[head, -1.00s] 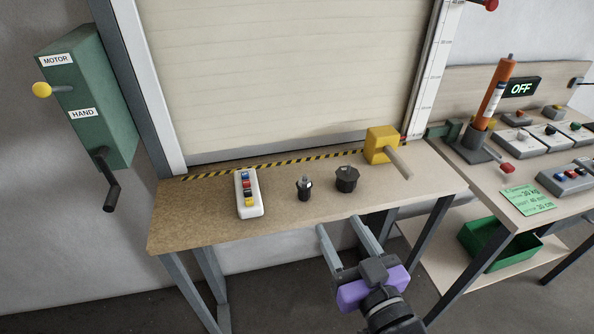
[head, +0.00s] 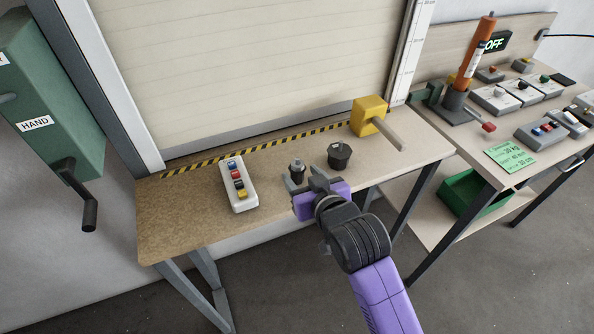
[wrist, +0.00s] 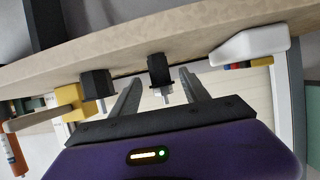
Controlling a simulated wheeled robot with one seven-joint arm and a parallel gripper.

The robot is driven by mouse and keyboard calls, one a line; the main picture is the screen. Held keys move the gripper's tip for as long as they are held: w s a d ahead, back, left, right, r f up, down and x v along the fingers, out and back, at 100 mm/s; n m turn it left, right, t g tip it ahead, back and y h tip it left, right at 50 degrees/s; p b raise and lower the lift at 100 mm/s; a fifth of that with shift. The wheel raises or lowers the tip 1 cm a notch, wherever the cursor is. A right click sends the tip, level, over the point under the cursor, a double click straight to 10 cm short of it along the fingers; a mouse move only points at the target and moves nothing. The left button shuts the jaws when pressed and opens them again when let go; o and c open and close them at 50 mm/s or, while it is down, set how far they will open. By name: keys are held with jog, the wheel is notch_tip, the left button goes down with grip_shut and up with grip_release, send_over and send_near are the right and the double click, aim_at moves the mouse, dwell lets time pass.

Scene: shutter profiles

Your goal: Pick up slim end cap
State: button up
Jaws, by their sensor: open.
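The slim end cap (head: 297,170) is the smaller of two black caps and stands upright on the wooden table, with a light pin on top. In the wrist view the slim end cap (wrist: 159,70) appears upside down, in line with the gap between my fingers. My gripper (head: 302,179) is open and empty, at the table's front side just before the slim cap. In the wrist view my gripper (wrist: 161,82) has one finger on each side of the cap's line. I cannot tell whether the tips reach around it.
A wider black end cap (head: 339,154) stands close to the right of my gripper. A white box with coloured buttons (head: 239,189) lies to the left.

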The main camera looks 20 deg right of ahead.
aim_at(301, 175)
jog(key=x, duration=0.3)
jog(key=shift+w, duration=0.15)
grip_shut()
jog(key=shift+r, duration=0.1)
